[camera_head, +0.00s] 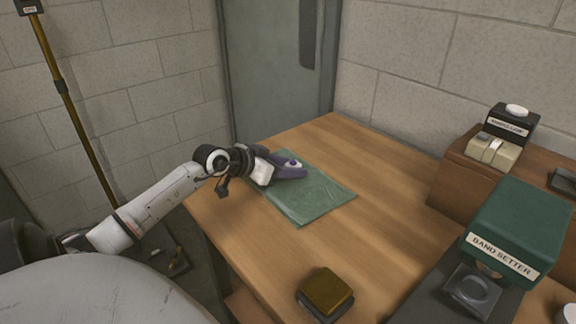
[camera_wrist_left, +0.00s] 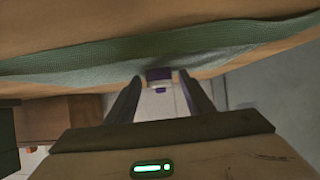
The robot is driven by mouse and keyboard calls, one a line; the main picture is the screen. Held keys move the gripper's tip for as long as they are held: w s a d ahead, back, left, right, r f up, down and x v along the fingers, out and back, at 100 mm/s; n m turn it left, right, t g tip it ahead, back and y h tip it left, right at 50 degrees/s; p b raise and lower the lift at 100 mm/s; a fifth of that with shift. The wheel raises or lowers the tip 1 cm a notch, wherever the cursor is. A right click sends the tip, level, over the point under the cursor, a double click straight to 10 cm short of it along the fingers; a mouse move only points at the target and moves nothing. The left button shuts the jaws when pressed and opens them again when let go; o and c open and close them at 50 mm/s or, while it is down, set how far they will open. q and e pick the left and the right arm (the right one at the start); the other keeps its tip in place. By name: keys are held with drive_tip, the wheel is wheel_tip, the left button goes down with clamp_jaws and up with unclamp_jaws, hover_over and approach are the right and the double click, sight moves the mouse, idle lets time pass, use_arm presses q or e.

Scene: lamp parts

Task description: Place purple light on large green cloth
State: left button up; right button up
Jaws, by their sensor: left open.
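The purple light (camera_head: 293,163), small with a white part, is at the green cloth's back left area in the head view. The large green cloth (camera_head: 318,198) lies flat on the wooden table; in the left wrist view it shows as a green band (camera_wrist_left: 80,62). My left gripper (camera_head: 292,172) is low over the cloth, its fingers around the light's place and partly hiding it. In the left wrist view the gripper (camera_wrist_left: 160,84) is open, with the purple light (camera_wrist_left: 159,74) between or just beyond its fingertips. I cannot tell if the fingers touch it. My right gripper is not in view.
A gold-topped dark block (camera_head: 327,290) sits at the table's front. A green machine labelled "BAND SETTER" (camera_head: 515,232) stands at the right, near a wooden box (camera_head: 458,178) bearing a small device (camera_head: 508,128). The wooden table (camera_head: 385,205) is clear right of the cloth.

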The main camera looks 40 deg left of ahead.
use_arm(q)
drive_tip(key=shift+r, duration=0.1)
drive_tip(key=shift+a+r+b, duration=0.1)
drive_tip(key=shift+r+b, duration=0.4)
drive_tip(key=shift+r, duration=0.05)
drive_tip(key=p+v, duration=0.1)
drive_tip(key=v, duration=0.4)
drive_tip(key=shift+r, duration=0.1)
drive_tip(key=p+v, duration=0.1)
drive_tip(key=v, duration=0.4)
drive_tip(key=shift+s+r, duration=0.25)
drive_tip(key=shift+s, duration=0.1)
drive_tip(key=shift+s+r, duration=0.25)
drive_tip(key=shift+s, duration=0.25)
